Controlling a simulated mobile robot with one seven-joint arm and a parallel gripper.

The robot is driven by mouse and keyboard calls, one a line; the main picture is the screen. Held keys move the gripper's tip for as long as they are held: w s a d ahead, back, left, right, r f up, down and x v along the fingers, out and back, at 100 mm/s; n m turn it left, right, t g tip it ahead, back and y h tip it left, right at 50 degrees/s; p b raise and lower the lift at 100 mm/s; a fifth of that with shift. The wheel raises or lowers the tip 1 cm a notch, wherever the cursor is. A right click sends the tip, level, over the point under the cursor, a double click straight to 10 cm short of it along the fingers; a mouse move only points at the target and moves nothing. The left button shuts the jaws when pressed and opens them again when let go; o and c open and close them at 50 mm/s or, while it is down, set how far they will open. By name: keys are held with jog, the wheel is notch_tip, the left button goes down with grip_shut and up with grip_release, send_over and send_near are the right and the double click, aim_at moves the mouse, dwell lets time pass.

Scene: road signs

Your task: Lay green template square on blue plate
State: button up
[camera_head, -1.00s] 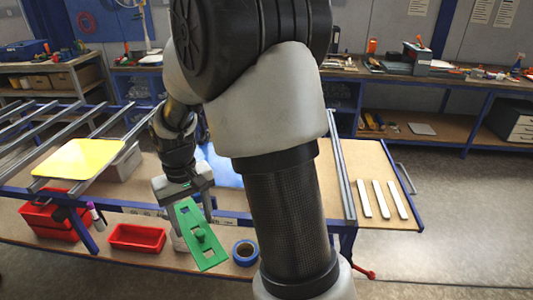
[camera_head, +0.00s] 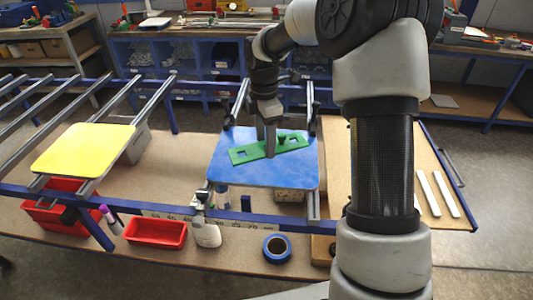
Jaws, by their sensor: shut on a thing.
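The green template square (camera_head: 246,155) is a flat green strip with square cut-outs and a small knob. It is over the middle of the blue plate (camera_head: 230,176), slightly tilted in the picture, its right end higher. I cannot tell whether it touches the plate or hovers just above it. My gripper (camera_head: 270,150) points down and is shut on the template near its middle; the fingertips are partly hard to make out. The blue plate lies flat on the rack's rails.
A yellow plate (camera_head: 84,150) lies on the rails at left. Below are red bins (camera_head: 156,232), a blue tape roll (camera_head: 277,248) and a spray bottle (camera_head: 206,232). White strips (camera_head: 437,194) lie on the board at right. Clamps stand around the blue plate's edges.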

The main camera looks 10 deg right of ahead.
jog(key=w+d+n, duration=0.1)
jog(key=w+n, duration=0.5)
jog(key=n, duration=0.6)
jog(key=shift+n, duration=0.3)
notch_tip(320, 180, down, 9)
jog(key=shift+s, duration=0.1)
jog(key=shift+f, duration=0.15)
jog(key=o, duration=1.1)
